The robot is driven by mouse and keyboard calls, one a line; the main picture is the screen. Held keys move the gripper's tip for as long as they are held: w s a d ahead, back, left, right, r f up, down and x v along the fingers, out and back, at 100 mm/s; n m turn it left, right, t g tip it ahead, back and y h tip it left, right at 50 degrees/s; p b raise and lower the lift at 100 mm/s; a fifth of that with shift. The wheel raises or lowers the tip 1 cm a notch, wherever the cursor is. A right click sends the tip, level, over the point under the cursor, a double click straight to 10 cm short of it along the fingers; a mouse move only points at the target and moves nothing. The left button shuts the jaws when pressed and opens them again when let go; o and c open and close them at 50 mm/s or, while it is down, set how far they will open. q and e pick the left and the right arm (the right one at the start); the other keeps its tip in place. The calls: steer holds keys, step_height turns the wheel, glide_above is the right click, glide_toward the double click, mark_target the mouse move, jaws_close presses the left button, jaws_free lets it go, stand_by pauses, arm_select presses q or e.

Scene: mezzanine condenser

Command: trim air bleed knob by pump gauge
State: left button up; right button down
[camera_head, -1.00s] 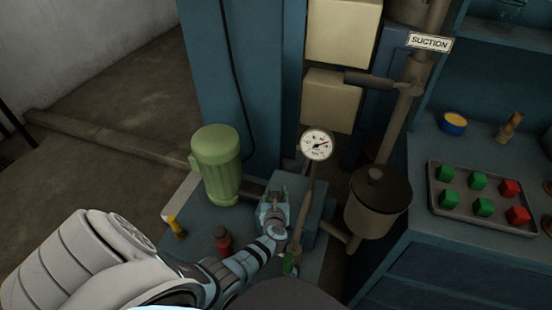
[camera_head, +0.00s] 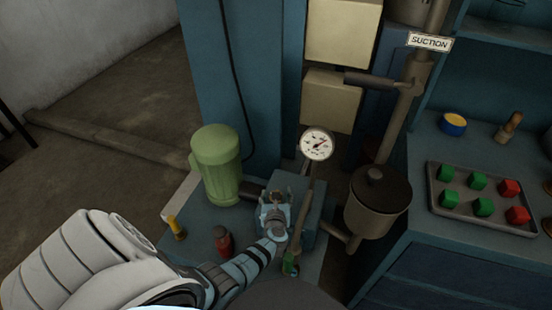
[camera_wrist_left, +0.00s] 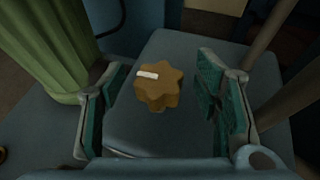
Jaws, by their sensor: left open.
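The air bleed knob (camera_wrist_left: 158,88) is a brass-coloured, star-shaped knob with a white mark on its upper left. In the left wrist view it sits on the blue pump block (camera_wrist_left: 185,48). My left gripper (camera_wrist_left: 160,100) is open, with one green-padded finger on each side of the knob and a gap to both. In the head view the left gripper (camera_head: 275,196) is over the blue pump block (camera_head: 312,205) and largely hides the knob. The round white pump gauge (camera_head: 317,144) stands on a pipe just behind. My right gripper is not in view.
The green motor (camera_head: 217,165) stands left of the gripper. A brown lidded pot (camera_head: 377,203) is to the right. A red object (camera_head: 223,241), a yellow valve handle (camera_head: 176,228) and a green-handled valve (camera_head: 291,264) are nearby. A tray (camera_head: 470,215) of coloured blocks lies on the right bench.

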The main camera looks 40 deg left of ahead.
arm_select(q)
steer(key=v, duration=1.1)
steer(key=shift+s+d, duration=0.1)
